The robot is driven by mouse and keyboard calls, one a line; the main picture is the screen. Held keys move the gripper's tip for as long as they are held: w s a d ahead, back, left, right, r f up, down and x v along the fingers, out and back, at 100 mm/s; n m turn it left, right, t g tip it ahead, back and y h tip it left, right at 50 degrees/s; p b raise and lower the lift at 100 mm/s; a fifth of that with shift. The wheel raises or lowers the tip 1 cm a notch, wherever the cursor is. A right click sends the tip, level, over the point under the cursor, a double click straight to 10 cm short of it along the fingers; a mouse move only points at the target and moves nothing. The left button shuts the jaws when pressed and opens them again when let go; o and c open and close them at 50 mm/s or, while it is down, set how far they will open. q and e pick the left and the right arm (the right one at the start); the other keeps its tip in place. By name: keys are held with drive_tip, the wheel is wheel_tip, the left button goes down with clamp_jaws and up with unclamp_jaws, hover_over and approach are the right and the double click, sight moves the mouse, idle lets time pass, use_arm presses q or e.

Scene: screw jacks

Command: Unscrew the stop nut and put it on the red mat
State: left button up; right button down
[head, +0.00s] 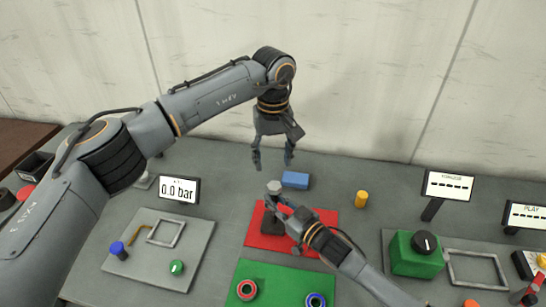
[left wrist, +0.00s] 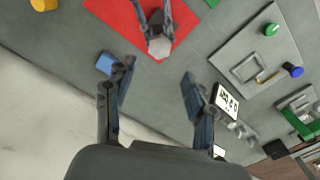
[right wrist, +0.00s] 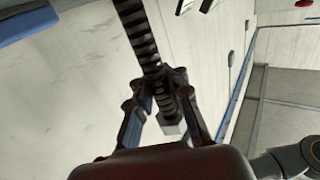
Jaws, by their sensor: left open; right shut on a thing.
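The red mat (head: 254,235) lies mid-table, with a dark block (head: 270,224) on it. A light grey hexagonal piece (head: 274,187) stands above the block; it also shows in the left wrist view (left wrist: 159,47). I cannot tell whether it is the stop nut. My right gripper (head: 282,207) is shut just below it. In the right wrist view the fingers close around a dark threaded rod (right wrist: 137,30), with a grey end piece (right wrist: 172,128) beside them. My left gripper (head: 273,163) is open and empty, above and behind the grey piece, pointing down.
A blue block (head: 295,180) and a yellow cylinder (head: 361,199) stand behind the mat. A green mat (head: 270,285) with rings lies in front. A grey panel (head: 200,240) and 0.0 bar display (head: 179,190) are left. A green box (head: 416,258) is right.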

sight(273, 184)
use_arm(q)
drive_tip(key=m, duration=0.4)
drive_tip(key=shift+f+m, duration=0.15)
drive_tip(key=shift+m, duration=0.25)
drive_tip(key=shift+f, duration=3.85)
